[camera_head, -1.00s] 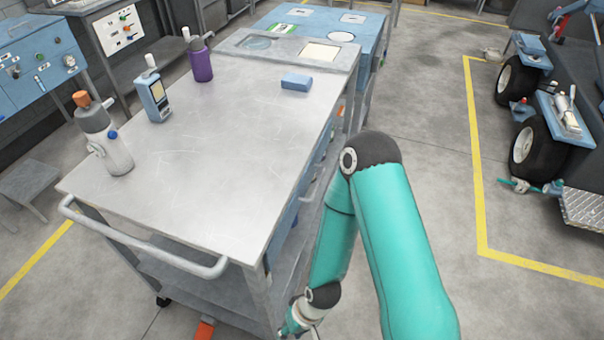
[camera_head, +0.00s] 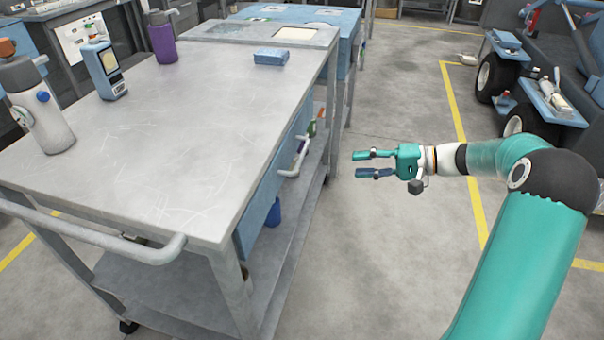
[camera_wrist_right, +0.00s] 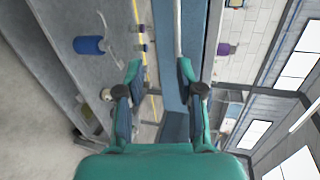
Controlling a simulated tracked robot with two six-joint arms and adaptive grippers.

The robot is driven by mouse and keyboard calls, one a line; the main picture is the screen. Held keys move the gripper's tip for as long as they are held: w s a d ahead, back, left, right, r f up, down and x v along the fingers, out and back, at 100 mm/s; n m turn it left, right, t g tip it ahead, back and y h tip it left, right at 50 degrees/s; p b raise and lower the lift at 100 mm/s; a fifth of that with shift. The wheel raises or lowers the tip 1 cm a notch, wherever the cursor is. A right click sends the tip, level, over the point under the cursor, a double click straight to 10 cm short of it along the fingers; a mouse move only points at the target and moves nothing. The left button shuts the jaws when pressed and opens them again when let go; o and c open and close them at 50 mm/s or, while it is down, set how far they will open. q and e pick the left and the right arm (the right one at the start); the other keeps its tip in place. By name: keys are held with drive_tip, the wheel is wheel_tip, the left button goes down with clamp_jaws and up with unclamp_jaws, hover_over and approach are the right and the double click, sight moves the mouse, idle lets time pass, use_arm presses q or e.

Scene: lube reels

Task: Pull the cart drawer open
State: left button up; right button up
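The cart (camera_head: 185,160) has a blue drawer (camera_head: 262,195) under its top, on the side toward my right arm. A pale bar handle (camera_head: 297,158) stands out from the drawer front. The drawer looks shut. My right gripper (camera_head: 374,164) is open and empty, to the right of the handle and apart from it, with its fingers pointing at the cart. In the right wrist view, the open fingers (camera_wrist_right: 157,78) frame part of the blue drawer front (camera_wrist_right: 163,40), and a pale bar, likely the handle (camera_wrist_right: 178,28), runs in from the top edge. My left gripper is out of view.
A blue box (camera_head: 270,56), a purple bottle (camera_head: 162,40), a blue meter (camera_head: 104,72) and a white-bodied bottle (camera_head: 42,118) stand on the cart top. A blue container (camera_head: 273,212) is on the lower shelf. The floor right of the cart is clear up to the wheeled vehicle (camera_head: 530,75).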

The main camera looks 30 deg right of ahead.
drive_tip(key=d+r, duration=0.1)
drive_tip(key=r, duration=0.1)
approach(301, 153)
drive_tip(key=shift+t, duration=0.3)
drive_tip(key=x, duration=0.6)
drive_tip(key=f+x, duration=0.1)
drive_tip(key=x, duration=0.3)
drive_tip(key=shift+s+a+b, duration=0.1)
drive_tip(key=shift+s+b, duration=0.05)
drive_tip(key=shift+b, duration=0.2)
drive_tip(key=shift+c, duration=0.2)
drive_tip(key=shift+f, duration=0.1)
clamp_jaws()
